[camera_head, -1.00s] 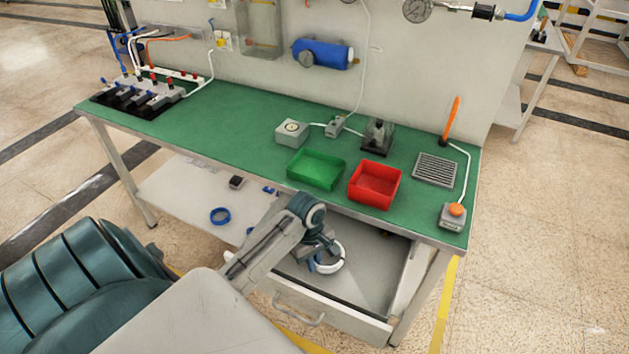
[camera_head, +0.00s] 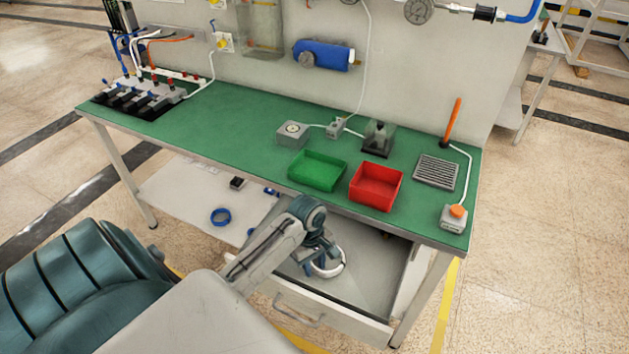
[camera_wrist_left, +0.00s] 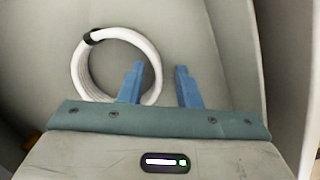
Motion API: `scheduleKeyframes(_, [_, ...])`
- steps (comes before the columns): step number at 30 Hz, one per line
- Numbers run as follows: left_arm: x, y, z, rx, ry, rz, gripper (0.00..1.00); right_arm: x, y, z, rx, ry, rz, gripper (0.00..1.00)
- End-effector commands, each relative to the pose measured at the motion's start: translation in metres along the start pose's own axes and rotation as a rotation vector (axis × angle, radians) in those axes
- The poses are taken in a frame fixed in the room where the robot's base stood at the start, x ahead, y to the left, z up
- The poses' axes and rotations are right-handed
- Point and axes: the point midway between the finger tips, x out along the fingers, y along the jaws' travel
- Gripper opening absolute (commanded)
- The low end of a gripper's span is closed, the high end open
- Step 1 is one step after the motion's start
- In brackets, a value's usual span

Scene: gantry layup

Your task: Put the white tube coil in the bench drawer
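The white tube coil (camera_head: 341,264) is in the open bench drawer (camera_head: 375,278). In the left wrist view the coil (camera_wrist_left: 80,72) is a round white ring with a dark band at its upper left, lying against the grey drawer floor (camera_wrist_left: 190,35). My left gripper (camera_wrist_left: 160,80) has its two blue fingers apart, with the right side of the ring showing between them. Whether the coil rests fully on the floor is hard to tell. In the head view my left gripper (camera_head: 312,262) reaches down into the drawer and partly hides the coil. My right gripper is not in view.
The green bench top above the drawer holds a green bin (camera_head: 317,170) and a red bin (camera_head: 375,187). A blue ring (camera_head: 221,217) lies on the lower shelf (camera_head: 180,205). The drawer has free floor to the right of the coil.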

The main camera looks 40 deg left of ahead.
Motion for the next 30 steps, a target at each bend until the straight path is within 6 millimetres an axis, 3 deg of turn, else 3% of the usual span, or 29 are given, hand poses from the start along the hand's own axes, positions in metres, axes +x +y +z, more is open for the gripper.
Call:
scheduleKeyframes(13, [-0.093, 0.001, -0.001, 0.003, 0.005, 0.004, 0.30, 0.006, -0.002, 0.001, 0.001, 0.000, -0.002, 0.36])
scheduleKeyframes(15, [-0.105, 0.000, 0.000, 0.001, 0.003, 0.001, 0.30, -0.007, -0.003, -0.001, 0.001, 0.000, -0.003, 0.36])
scheduleKeyframes(30, [-0.113, 0.000, 0.000, 0.000, 0.001, 0.001, 0.30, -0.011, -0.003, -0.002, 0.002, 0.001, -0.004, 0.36])
